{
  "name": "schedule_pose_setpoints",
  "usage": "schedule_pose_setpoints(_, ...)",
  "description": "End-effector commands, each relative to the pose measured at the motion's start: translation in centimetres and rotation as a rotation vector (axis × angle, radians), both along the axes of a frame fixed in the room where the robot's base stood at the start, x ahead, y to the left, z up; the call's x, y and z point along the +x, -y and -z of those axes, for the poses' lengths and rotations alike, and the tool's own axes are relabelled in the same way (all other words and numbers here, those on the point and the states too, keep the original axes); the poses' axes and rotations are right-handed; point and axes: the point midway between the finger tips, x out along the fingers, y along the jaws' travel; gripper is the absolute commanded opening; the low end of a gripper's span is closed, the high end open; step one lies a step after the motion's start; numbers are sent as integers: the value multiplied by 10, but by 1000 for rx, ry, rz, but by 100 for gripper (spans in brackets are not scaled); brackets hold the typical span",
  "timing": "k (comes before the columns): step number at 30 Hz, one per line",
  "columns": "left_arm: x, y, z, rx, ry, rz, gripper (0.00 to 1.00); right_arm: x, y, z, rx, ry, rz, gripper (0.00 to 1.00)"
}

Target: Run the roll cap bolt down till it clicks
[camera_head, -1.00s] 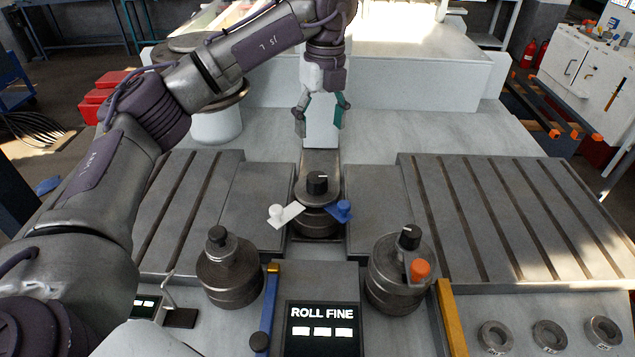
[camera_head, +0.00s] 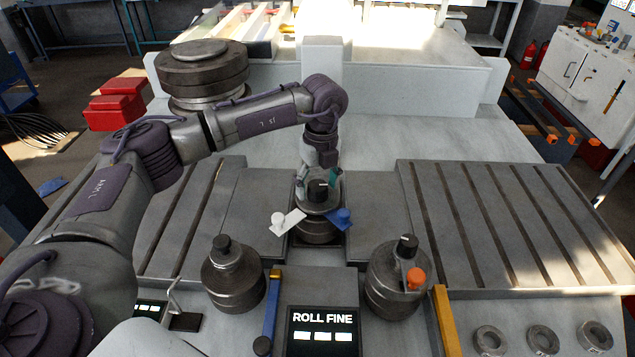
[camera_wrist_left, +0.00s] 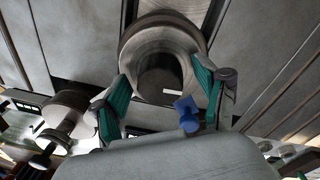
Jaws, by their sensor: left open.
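The middle roll (camera_head: 318,229) is a dark steel cylinder at the centre of the machine. A black cap bolt (camera_head: 317,191) with a pale mark stands on its top. My left gripper (camera_head: 318,181) points down over it, fingers open to either side of the bolt. In the left wrist view the teal fingers of the gripper (camera_wrist_left: 161,98) are spread apart around the dark round bolt head (camera_wrist_left: 158,82). I cannot tell whether a finger touches it. A white lever (camera_head: 287,222) and a blue lever (camera_head: 340,216) stick out beside the roll. My right gripper is not in view.
Two other capped rolls stand in front, the left roll (camera_head: 232,278) and the right roll (camera_head: 392,282) with an orange knob (camera_head: 415,278). A ROLL FINE display (camera_head: 321,329) stands between them. Slotted plates (camera_head: 500,225) flank the middle. Loose rings (camera_head: 543,336) lie front right.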

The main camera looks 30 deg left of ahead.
Motion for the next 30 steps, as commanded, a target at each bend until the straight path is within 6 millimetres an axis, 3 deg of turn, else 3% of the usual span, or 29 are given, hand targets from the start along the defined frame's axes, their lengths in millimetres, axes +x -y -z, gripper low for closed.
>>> schedule_pose_setpoints(4,0,0,0,0,0,0,73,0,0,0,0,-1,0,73)
schedule_pose_setpoints(15,0,0,-1,0,0,0,13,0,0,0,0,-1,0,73)
schedule_pose_setpoints(30,1,1,1,-1,2,146,13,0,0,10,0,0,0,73)
